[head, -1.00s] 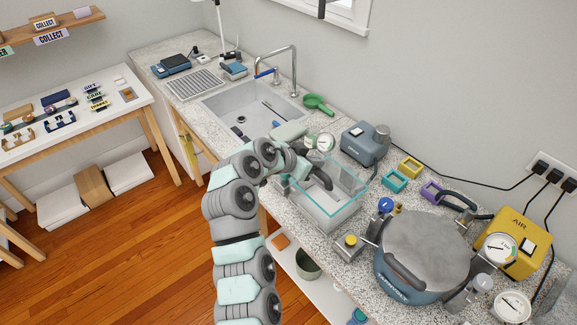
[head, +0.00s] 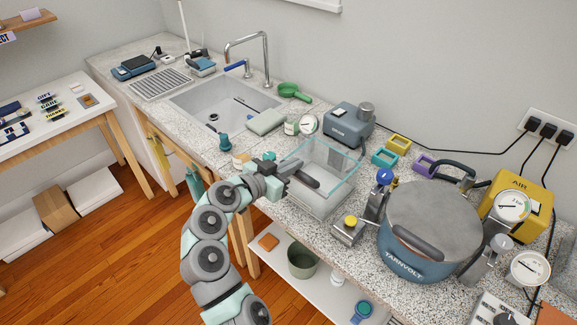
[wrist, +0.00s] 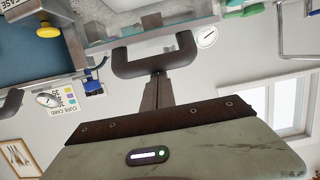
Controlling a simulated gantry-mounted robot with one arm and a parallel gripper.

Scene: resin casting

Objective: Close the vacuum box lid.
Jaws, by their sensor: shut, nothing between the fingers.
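The vacuum box (head: 315,202) stands on the counter, with a pale body and a clear top edged in teal. Its clear lid (head: 335,160) shows as a teal-edged pane over the box; whether it is fully seated I cannot tell. A dark handle (head: 304,178) shows on the near side of the lid. The wrist view shows this U-shaped handle (wrist: 155,56) just beyond my fingertips. My gripper (head: 284,171) is shut and empty at the left end of the handle. In the wrist view its fingers (wrist: 157,88) point at the handle; contact is unclear.
A blue pressure pot (head: 415,262) stands right of the box, with a yellow-knobbed clamp (head: 349,228) between. A blue-grey pump (head: 347,126) and a round gauge (head: 308,125) are behind. Small cups (head: 241,160) sit left, near the sink (head: 215,108).

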